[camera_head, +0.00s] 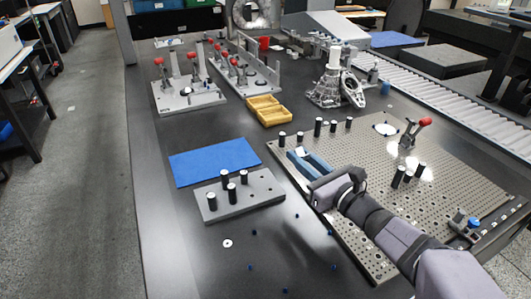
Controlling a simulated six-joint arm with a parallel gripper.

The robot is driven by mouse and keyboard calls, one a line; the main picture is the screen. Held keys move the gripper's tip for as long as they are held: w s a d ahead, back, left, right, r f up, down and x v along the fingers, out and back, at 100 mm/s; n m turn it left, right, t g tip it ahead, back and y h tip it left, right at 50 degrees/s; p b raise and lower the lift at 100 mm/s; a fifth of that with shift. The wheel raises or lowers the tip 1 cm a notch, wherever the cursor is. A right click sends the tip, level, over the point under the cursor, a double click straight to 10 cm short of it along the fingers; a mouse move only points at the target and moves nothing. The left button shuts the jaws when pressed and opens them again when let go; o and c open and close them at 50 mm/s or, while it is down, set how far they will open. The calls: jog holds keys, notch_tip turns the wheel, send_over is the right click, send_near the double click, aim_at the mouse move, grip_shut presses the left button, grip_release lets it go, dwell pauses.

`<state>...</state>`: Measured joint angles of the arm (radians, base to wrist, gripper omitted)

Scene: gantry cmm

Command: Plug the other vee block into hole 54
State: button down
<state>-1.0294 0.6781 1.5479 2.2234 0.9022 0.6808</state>
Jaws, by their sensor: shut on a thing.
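My gripper (305,160) reaches in from the lower right over the left part of the perforated grey plate (370,215). Its blue-grey fingers are shut on a small piece with a pale top (300,151), which looks like the vee block. Most of it is hidden between the fingers, and its height above the plate cannot be told. Several black posts with white tops stand on the plate, among them a back row (318,127) and a group at the right (398,177). Hole numbers are too small to read, so hole 54 cannot be picked out.
A grey block (265,201) with several black posts stands left of the plate, beside a blue mat (205,165). A red-handled clamp (412,132) rises on the plate. Yellow trays (268,117) and a metal casting (329,88) stand behind. Small blue pieces lie at the front.

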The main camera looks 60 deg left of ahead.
jog(key=w+d+m+t+p, duration=0.1)
jog(key=w+d+t+p, duration=0.15)
jog(key=w+d, duration=1.1)
jog(key=p, duration=0.3)
send_over(428, 223)
jog(key=s, duration=0.3)
jog(key=f, duration=0.1)
jog(key=shift+s+d+f+m, duration=0.1)
jog(key=shift+d+m, duration=0.2)
jog(key=shift+d, duration=0.25)
jog(key=shift+f+b, duration=0.2)
jog(key=shift+b, duration=0.25)
jog(key=shift+f+b, duration=2.3)
jog(key=shift+f, duration=0.85)
jog(key=shift+f+b, duration=0.55)
jog(key=shift+f, duration=0.4)
jog(key=c, duration=1.6)
grip_release()
jog(key=shift+o, duration=0.2)
